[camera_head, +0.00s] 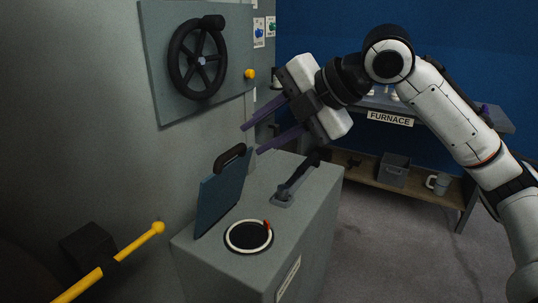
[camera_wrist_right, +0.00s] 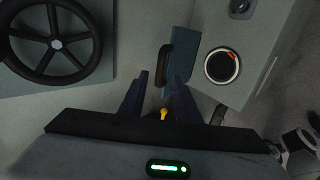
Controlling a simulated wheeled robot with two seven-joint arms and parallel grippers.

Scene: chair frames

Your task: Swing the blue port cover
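The blue port cover (camera_head: 219,198) is a flat panel with a black handle (camera_head: 230,156) along its top. It stands nearly upright on the grey cabinet, beside the round dark port (camera_head: 249,236) with its white ring. My right gripper (camera_head: 251,139) is open and empty, above and to the right of the handle, apart from it. In the right wrist view, the cover (camera_wrist_right: 181,38) and its handle (camera_wrist_right: 165,62) lie just beyond the purple fingers (camera_wrist_right: 159,77). My left gripper is not in view.
A black lever (camera_head: 296,178) rises from the cabinet top (camera_head: 265,192) behind the port. A black handwheel (camera_head: 198,60) is on the wall panel. A yellow lever (camera_head: 128,253) juts in at lower left. A furnace bench (camera_head: 420,113) stands at the back right; open floor lies before it.

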